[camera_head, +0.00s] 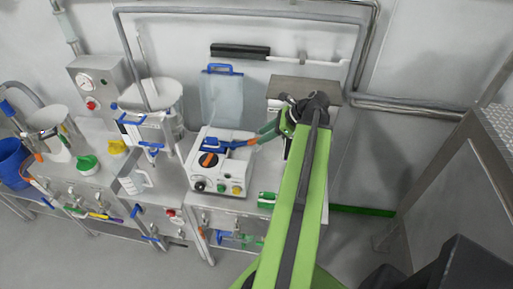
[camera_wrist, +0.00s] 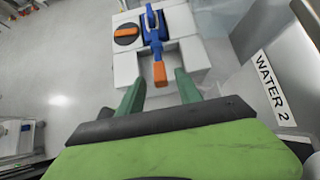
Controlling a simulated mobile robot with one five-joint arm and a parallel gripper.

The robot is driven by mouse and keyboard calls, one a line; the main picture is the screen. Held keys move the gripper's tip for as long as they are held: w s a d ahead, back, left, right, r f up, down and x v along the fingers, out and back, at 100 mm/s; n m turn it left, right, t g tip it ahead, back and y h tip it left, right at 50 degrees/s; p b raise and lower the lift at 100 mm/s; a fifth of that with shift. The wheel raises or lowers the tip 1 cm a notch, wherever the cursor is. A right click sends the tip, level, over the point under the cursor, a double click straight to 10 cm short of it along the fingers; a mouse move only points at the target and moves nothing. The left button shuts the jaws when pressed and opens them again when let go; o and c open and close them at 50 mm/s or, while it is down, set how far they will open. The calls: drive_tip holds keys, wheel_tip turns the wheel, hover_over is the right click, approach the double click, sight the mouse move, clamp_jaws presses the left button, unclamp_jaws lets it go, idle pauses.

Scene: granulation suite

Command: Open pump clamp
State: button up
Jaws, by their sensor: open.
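The pump (camera_head: 223,178) is a white box on the steel bench, with a black dial bearing an orange bar (camera_head: 208,160) and coloured buttons on its front. The pump clamp (camera_head: 226,145) is a blue lever on top of it with an orange tip. In the wrist view the clamp (camera_wrist: 154,32) points its orange tip towards me, and the dial (camera_wrist: 126,34) is left of it. My gripper (camera_wrist: 160,83) is open, its two green fingers apart, with the orange tip just ahead between them. In the head view my gripper (camera_head: 262,135) is right of the clamp. Contact is not visible.
A clear bag with a blue top (camera_head: 222,95) hangs behind the pump. A "WATER 2" label (camera_wrist: 272,88) is on the right in the wrist view.

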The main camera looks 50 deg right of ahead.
sight(256, 138)
drive_tip(key=b+x, duration=0.2)
drive_tip(key=x, duration=0.2)
drive_tip(key=shift+w+a+f, duration=0.1)
drive_tip(key=shift+w+f, duration=0.05)
clamp_jaws()
idle(1.3)
